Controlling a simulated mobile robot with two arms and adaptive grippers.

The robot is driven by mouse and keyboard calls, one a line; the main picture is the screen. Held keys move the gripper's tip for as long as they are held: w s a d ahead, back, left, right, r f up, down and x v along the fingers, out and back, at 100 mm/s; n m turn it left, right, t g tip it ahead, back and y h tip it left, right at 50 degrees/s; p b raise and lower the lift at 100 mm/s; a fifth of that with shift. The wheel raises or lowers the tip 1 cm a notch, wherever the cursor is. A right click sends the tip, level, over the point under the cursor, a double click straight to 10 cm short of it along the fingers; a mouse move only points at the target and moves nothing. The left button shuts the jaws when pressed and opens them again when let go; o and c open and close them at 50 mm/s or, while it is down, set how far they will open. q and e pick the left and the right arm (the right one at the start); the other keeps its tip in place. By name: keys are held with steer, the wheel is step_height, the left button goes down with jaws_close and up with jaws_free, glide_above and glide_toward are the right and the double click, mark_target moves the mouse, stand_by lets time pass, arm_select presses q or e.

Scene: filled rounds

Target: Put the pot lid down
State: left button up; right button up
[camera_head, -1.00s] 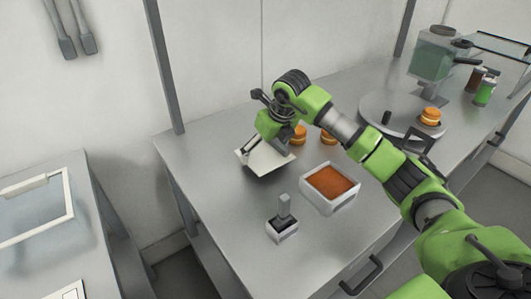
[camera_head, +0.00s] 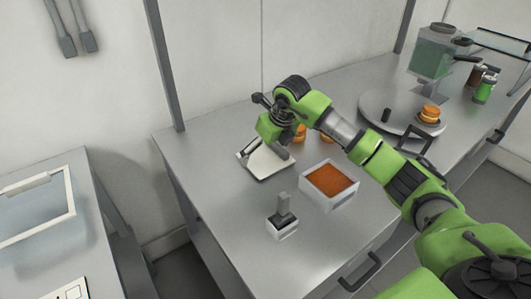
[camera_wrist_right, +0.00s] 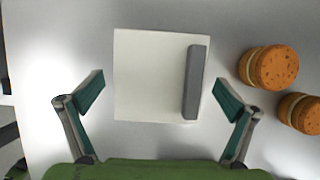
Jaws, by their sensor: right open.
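The pot lid, a white square plate with a grey bar handle, lies on the steel table in the head view (camera_head: 266,165). It also shows in the right wrist view (camera_wrist_right: 150,75), with its handle along the right side. My right gripper (camera_wrist_right: 160,97) is open, with one finger on either side of the lid and apart from it. In the head view the right gripper (camera_head: 275,148) is just above the lid and hides part of it. My left gripper is not in view.
A white square container with orange contents (camera_head: 350,198) stands right of the lid. A small white container with a grey handle (camera_head: 283,228) stands nearer the front. Two orange filled rounds (camera_wrist_right: 268,67) sit close beside the lid.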

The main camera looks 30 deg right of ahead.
steer(key=b+v, duration=0.1)
steer(key=v, duration=1)
steer(key=shift+r, duration=0.15)
steer(key=shift+s, duration=0.1)
